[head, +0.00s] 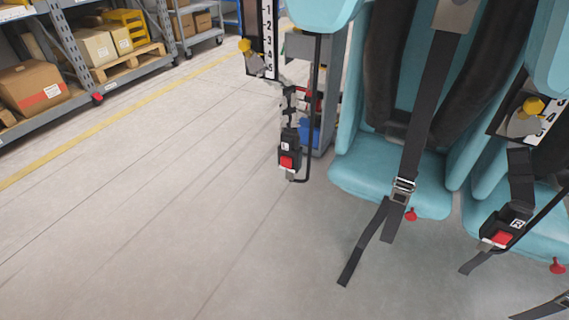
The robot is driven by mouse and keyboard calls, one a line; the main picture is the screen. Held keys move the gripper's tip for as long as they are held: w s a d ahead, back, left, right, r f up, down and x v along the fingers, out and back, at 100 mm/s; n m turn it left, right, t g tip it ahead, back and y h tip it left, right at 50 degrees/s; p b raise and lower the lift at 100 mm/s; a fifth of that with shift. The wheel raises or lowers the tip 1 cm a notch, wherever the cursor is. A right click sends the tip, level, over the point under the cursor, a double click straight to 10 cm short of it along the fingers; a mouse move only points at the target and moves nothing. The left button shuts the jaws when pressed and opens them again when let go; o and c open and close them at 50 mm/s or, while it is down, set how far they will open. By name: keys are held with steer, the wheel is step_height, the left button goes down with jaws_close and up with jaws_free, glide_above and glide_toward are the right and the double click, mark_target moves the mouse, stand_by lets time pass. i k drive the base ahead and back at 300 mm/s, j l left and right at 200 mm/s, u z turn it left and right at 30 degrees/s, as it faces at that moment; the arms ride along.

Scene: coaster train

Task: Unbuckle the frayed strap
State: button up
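A dark strap (427,110) runs down the middle of a teal seat (375,176) from a metal plate (455,14) to a metal buckle (403,186) at the seat's front edge. Below the buckle two loose tails (362,243) hang over the edge. I cannot make out fraying. A black buckle with a red button (287,161) hangs left of the seat. Another black buckle with a red button and an R label (502,231) is at the right, by a second teal seat (481,207). My gripper is not in view.
Black rods stand beside both red-button buckles. Number plates with yellow knobs (533,106) flank the seat. Red knobs (411,215) sit under the seat fronts. Shelves with cardboard boxes (34,87) stand at the far left. The grey floor (150,220) at left and front is clear.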

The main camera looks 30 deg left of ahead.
mark_target(286, 161)
steer(key=i+l+u, duration=0.15)
steer(key=u, duration=0.2)
steer(key=i+l+u, duration=0.3)
steer(key=k+j, duration=0.05)
steer(key=j, duration=0.05)
